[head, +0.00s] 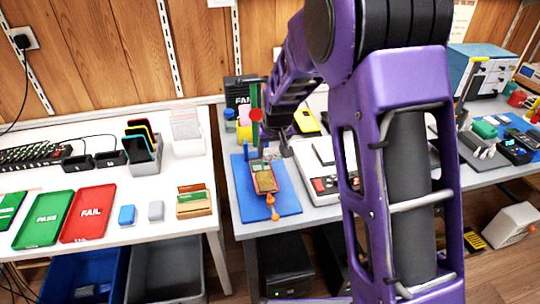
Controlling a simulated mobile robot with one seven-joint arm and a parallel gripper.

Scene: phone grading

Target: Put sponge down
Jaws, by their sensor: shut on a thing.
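My gripper (273,154) is at the far end of my purple arm, low over the blue mat (284,201) on the right-hand bench. It is shut on a small greyish thing at its tips, taken to be the sponge. My arm and the small size hide most of its shape. Just below and in front of the tips, a phone-sized device (265,180) sits in a red-edged holder with orange clamps (273,207) at its front. I cannot tell whether the held thing touches the device.
A green post with a red knob (256,115) stands close behind the gripper. The left table holds a green PASS tray (44,218), red FAIL tray (89,212), blue block (127,215) and grey block (156,210). The mat's front left is clear.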

